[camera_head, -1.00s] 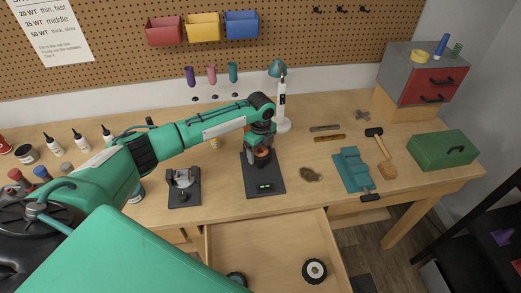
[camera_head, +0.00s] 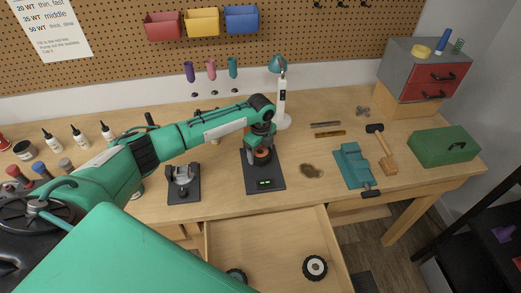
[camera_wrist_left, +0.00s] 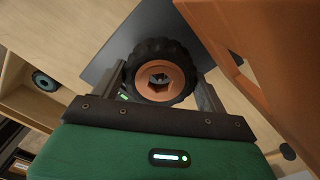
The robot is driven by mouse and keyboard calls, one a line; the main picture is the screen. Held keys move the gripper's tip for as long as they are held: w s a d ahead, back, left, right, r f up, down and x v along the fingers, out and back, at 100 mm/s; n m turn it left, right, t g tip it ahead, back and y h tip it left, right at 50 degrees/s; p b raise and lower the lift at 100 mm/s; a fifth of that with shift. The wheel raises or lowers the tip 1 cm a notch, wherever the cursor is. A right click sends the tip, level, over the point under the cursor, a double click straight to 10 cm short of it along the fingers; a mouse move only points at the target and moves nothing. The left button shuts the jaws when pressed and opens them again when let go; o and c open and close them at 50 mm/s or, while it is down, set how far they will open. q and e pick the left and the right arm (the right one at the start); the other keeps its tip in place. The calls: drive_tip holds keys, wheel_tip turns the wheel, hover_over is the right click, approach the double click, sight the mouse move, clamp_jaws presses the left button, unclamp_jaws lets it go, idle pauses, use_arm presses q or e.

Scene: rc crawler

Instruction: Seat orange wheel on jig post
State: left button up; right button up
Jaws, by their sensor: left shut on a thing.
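My left gripper (camera_head: 261,156) is over the black jig plate (camera_head: 265,184), which has a green-lit display at its front. The gripper is shut on the orange wheel (camera_head: 262,159), which has an orange hub and a black tyre. My right gripper is not in view.
A small black stand (camera_head: 183,186) is left of the jig. A white lamp (camera_head: 283,105) stands behind it. A brown patch (camera_head: 311,171), a teal fixture (camera_head: 353,166) and a mallet (camera_head: 383,152) lie to the right. The open drawer (camera_head: 285,235) below holds black-tyred wheels (camera_head: 315,267).

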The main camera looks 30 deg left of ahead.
use_arm(q)
drive_tip(key=shift+f+b, duration=0.4)
drive_tip(key=shift+f, duration=0.45)
drive_tip(key=o, duration=1.1)
drive_tip(key=shift+c, duration=0.2)
wheel_tip(320, 180, up, 14)
drive_tip(key=b, duration=0.4)
drive_tip(key=shift+f, duration=0.1)
